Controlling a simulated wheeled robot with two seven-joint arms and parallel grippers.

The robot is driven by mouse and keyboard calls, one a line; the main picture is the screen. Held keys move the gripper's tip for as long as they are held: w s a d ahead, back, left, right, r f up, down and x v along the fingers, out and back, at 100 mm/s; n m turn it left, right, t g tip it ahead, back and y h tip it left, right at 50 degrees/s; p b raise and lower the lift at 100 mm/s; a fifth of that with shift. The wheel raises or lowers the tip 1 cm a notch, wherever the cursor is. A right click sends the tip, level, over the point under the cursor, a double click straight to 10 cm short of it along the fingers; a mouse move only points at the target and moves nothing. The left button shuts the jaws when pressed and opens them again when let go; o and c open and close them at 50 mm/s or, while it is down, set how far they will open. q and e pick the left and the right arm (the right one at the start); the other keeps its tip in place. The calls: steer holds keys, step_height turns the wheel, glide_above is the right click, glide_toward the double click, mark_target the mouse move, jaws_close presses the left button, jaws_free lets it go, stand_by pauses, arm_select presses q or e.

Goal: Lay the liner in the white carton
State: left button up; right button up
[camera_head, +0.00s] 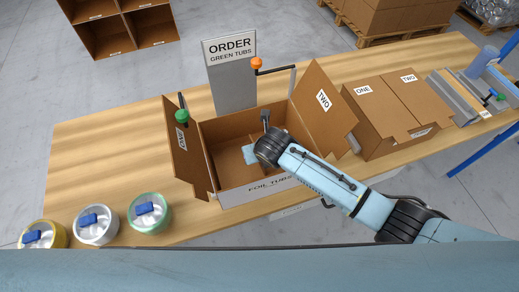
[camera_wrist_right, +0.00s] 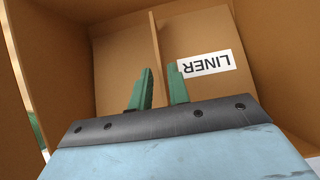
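The white carton (camera_head: 262,192) stands open on the table, its front marked FOIL TUBS, with brown insides and brown flaps raised at left and right. In the right wrist view a brown panel with a LINER label (camera_wrist_right: 206,63) lies inside brown walls, to the right of a thin upright edge (camera_wrist_right: 155,45). My right gripper (camera_wrist_right: 160,72) has its green fingers apart, one on each side of that edge as seen; I cannot tell whether they touch it. In the head view its hand is down in the carton and its fingers are hidden. My left gripper is not in view.
A green-knobbed handle (camera_head: 182,115) stands by the left flap and an orange-knobbed one (camera_head: 256,64) behind the carton. An ORDER sign (camera_head: 230,75) stands behind. Brown boxes (camera_head: 390,115) stand right.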

steer(key=shift+o, duration=0.7)
steer(key=shift+s+r, duration=0.2)
steer(key=shift+r, duration=0.35)
steer(key=p+v, duration=0.1)
steer(key=v, duration=1)
steer(key=shift+p, duration=0.4)
steer(key=shift+d, duration=0.1)
